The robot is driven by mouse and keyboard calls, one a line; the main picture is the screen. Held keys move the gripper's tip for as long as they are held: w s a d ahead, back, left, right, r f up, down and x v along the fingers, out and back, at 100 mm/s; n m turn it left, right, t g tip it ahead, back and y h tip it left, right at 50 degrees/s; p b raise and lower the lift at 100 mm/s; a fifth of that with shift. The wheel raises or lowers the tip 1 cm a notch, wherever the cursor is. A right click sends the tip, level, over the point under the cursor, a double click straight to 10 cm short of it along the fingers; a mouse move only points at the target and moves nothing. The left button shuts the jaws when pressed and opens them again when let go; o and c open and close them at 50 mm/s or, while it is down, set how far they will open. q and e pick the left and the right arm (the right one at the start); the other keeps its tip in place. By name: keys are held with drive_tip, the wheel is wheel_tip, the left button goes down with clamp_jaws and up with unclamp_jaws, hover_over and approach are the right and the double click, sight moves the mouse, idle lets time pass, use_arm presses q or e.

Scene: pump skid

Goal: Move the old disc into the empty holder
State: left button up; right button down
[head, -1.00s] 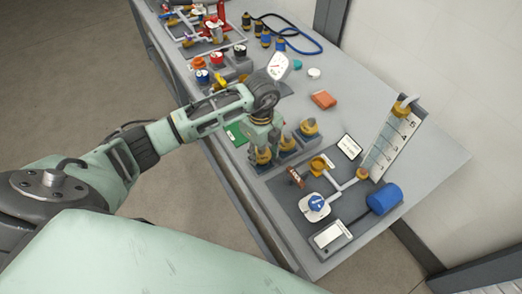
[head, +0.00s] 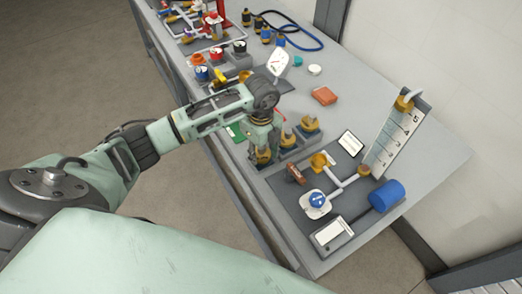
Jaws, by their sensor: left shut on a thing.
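My left gripper (head: 263,153) points down at the near-left end of a grey holder row (head: 300,147). It is shut on a small brass-coloured piece (head: 263,157), which I take to be the old disc. The fingers hide most of that piece and the holder spot under it, so I cannot tell whether it is seated. Two similar brass-topped pieces stand in the row to the right, a middle one (head: 288,137) and a far one (head: 309,125). My right gripper is not in view.
An orange-red block (head: 324,96) lies behind. The bench is clear around it and at the right.

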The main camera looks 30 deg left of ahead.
use_arm(q)
drive_tip(key=o, duration=1.4)
drive_tip(key=shift+c, duration=0.2)
drive_tip(key=shift+r, duration=0.15)
wheel_tip(320, 180, up, 12)
drive_tip(key=shift+f, duration=0.2)
